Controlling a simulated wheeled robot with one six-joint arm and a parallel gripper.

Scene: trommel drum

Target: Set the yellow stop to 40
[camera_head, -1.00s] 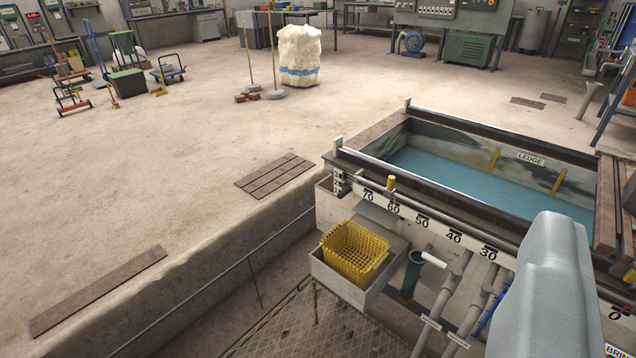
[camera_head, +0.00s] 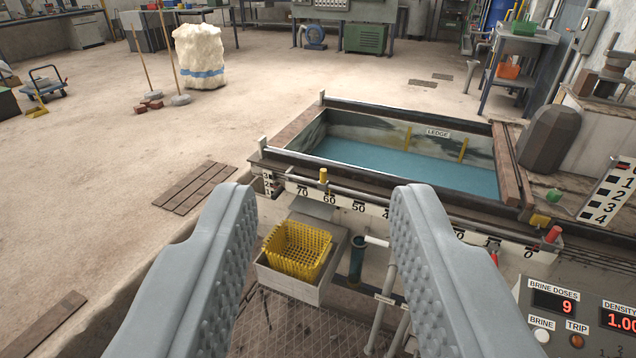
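The yellow stop (camera_head: 323,175) is a small upright peg on the rail along the tank's near edge. It stands close to the 60 mark of the number scale (camera_head: 344,203). In the picture the stop shows between the fingertips; I see no contact.
A tank of blue water (camera_head: 400,171) lies behind the rail. A yellow basket (camera_head: 297,250) sits in a grey tray below the scale. A red knob (camera_head: 553,234) stands near the scale's 0 end. A brine panel (camera_head: 578,310) is at lower right. Open floor lies left.

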